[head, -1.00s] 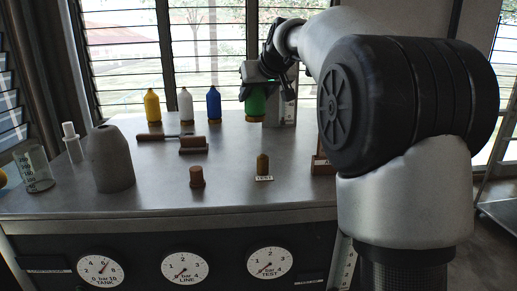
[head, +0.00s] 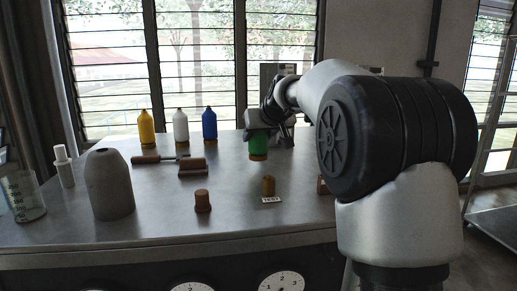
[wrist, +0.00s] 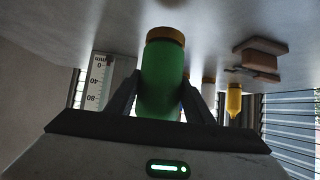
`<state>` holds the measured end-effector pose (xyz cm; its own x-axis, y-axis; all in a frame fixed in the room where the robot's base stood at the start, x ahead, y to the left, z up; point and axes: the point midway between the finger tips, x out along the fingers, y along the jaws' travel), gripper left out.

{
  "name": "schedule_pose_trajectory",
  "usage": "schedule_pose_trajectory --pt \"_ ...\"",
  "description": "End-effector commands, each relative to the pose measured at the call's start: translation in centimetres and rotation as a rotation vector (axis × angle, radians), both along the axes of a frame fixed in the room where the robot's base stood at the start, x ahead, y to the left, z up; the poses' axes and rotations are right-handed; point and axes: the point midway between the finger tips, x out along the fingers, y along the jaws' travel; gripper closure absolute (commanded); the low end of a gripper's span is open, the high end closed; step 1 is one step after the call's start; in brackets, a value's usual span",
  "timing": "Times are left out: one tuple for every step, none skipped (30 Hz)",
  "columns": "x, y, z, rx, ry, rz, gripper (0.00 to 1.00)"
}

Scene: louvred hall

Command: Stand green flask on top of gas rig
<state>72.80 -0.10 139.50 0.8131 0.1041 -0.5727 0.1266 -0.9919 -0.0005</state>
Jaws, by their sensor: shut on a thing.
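The green flask (head: 258,146) has a brown base and hangs upright from my gripper (head: 262,130). In the wrist view, which is upside down, both fingers close on the green flask (wrist: 163,80). My gripper (wrist: 160,103) hides its neck. The gas rig (head: 150,222) looks to be the grey bench with pressure dials along its front. The flask is over its top; I cannot tell whether its base touches.
Yellow (head: 146,127), white (head: 181,126) and blue (head: 209,124) flasks stand at the back left. A millimetre scale (wrist: 97,85) is beside the flask.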

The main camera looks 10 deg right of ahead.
Motion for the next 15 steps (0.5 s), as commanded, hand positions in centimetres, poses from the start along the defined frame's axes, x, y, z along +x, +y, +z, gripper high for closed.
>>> schedule_pose_trajectory --pt "0.0 0.0 -0.5 0.000 -0.001 -0.001 1.00" --pt "0.0 0.0 -0.9 -0.001 0.000 -0.001 1.00" --pt "0.0 0.0 -1.5 -0.001 0.001 -0.001 1.00" --pt "0.0 0.0 -1.9 0.001 0.001 -0.001 1.00" --pt "0.0 0.0 -2.4 0.001 0.002 -0.001 1.00" --pt "0.0 0.0 -2.9 0.000 0.001 0.000 1.00" --pt "0.0 0.0 -3.2 0.000 0.000 0.000 1.00" --pt "0.0 0.0 -3.3 -0.001 0.000 0.001 1.00" --pt "0.0 0.0 -3.4 -0.001 -0.001 0.001 1.00" --pt "0.0 0.0 -3.4 -0.001 -0.002 0.000 1.00" --pt "0.0 0.0 -3.3 -0.001 -0.002 0.000 1.00" --pt "0.0 0.0 -3.3 -0.001 -0.002 0.000 1.00" --pt "0.0 0.0 -3.3 -0.001 -0.002 0.000 1.00" --pt "0.0 0.0 -3.3 -0.001 -0.002 0.001 1.00" --pt "0.0 0.0 -3.4 -0.001 -0.002 0.001 1.00"
